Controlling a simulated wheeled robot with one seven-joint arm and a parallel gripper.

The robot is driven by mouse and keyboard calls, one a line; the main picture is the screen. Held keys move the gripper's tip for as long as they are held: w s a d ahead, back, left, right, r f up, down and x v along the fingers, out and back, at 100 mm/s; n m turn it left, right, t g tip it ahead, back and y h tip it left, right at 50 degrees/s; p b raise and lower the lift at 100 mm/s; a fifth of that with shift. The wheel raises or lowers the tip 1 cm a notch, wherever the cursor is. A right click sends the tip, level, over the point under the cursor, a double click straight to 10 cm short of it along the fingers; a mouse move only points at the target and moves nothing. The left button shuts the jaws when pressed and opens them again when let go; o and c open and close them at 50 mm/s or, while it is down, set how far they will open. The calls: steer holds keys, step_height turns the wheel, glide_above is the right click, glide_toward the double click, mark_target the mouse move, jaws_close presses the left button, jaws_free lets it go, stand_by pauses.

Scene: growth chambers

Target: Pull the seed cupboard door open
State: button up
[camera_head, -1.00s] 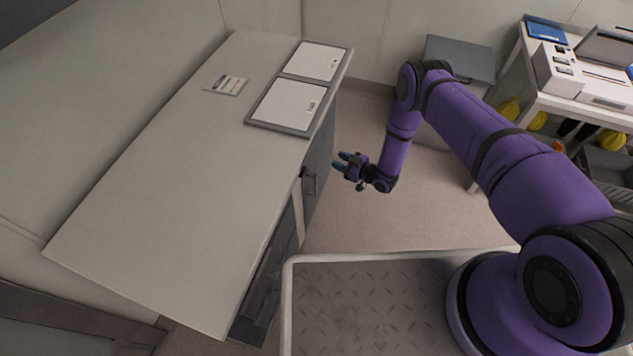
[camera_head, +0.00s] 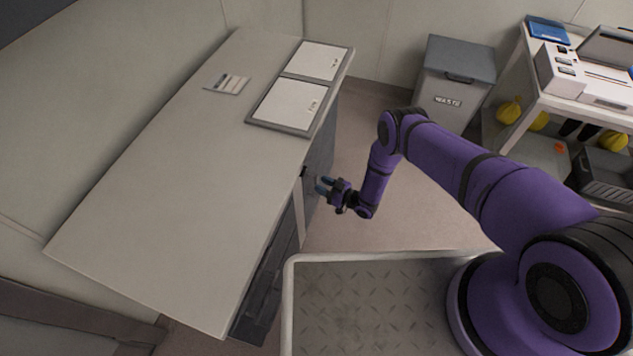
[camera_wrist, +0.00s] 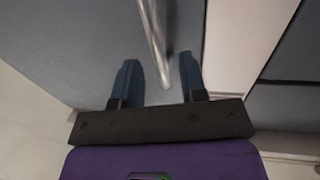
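The seed cupboard door (camera_head: 318,165) is the grey front panel under the far end of the bench. It appears shut, and it fills the upper middle of the wrist view (camera_wrist: 110,35). Its metal bar handle (camera_wrist: 154,40) runs between my two blue fingertips in the wrist view. My gripper (camera_head: 323,186) is at the door front, below the bench top edge. In the wrist view my gripper (camera_wrist: 159,80) is open, with a finger on each side of the handle and a gap visible at both sides. In the head view my fingers hide the handle.
The bench top (camera_head: 170,170) holds a framed pair of white panels (camera_head: 290,103) and a small label card (camera_head: 227,83). Drawers (camera_head: 262,285) lie nearer, beside the door. A grey waste bin (camera_head: 455,80) and a shelf with a white machine (camera_head: 585,75) stand behind my arm. The floor beside the door is clear.

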steer(key=shift+x, duration=1.55)
jaws_close()
steer(key=shift+d, duration=0.1)
